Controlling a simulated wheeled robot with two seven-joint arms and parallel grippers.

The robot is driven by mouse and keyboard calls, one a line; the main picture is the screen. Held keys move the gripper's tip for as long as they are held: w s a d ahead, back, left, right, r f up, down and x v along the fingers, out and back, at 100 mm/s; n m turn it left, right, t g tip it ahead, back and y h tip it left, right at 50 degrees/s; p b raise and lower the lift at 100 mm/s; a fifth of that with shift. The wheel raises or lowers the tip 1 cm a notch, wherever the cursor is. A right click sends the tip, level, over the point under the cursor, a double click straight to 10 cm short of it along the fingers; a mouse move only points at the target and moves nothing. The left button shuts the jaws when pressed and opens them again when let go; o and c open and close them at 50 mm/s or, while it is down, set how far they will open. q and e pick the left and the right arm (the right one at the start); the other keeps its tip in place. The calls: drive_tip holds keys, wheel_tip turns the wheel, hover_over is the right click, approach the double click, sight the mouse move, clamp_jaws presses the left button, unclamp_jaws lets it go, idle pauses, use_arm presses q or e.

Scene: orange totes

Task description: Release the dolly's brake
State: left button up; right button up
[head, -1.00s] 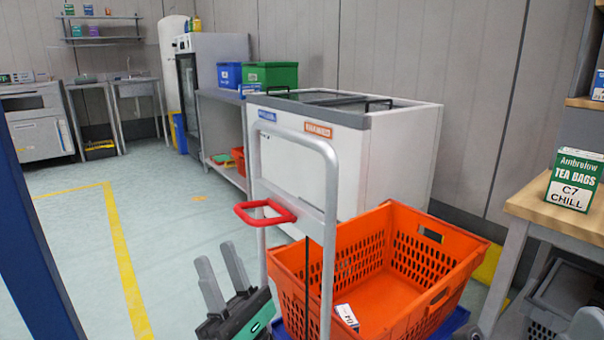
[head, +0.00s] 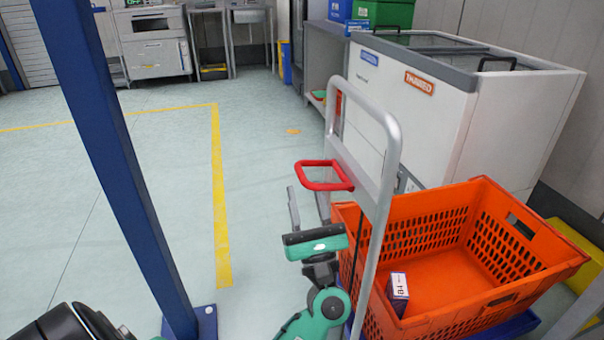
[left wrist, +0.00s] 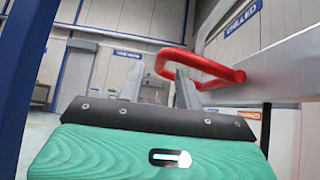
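The red brake handle (head: 323,175), a loop, sticks out to the left from the dolly's grey upright frame (head: 385,150). It also shows in the left wrist view (left wrist: 205,67). My left gripper (head: 305,195) is open and empty just below the loop, fingers pointing up and away. In the left wrist view its two fingers (left wrist: 158,80) are spread, and the loop's left end appears between them. The right finger passes close to the loop; I cannot tell whether it touches. My right gripper is not in view.
An orange tote (head: 440,260) with a small box (head: 398,290) in it sits on the dolly's blue base. A white chest freezer (head: 460,115) stands behind. A blue post (head: 115,150) rises at left. Floor between post and dolly is clear.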

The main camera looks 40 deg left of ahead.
sight(301, 170)
use_arm(q)
drive_tip(key=shift+x, duration=2.35)
clamp_jaws()
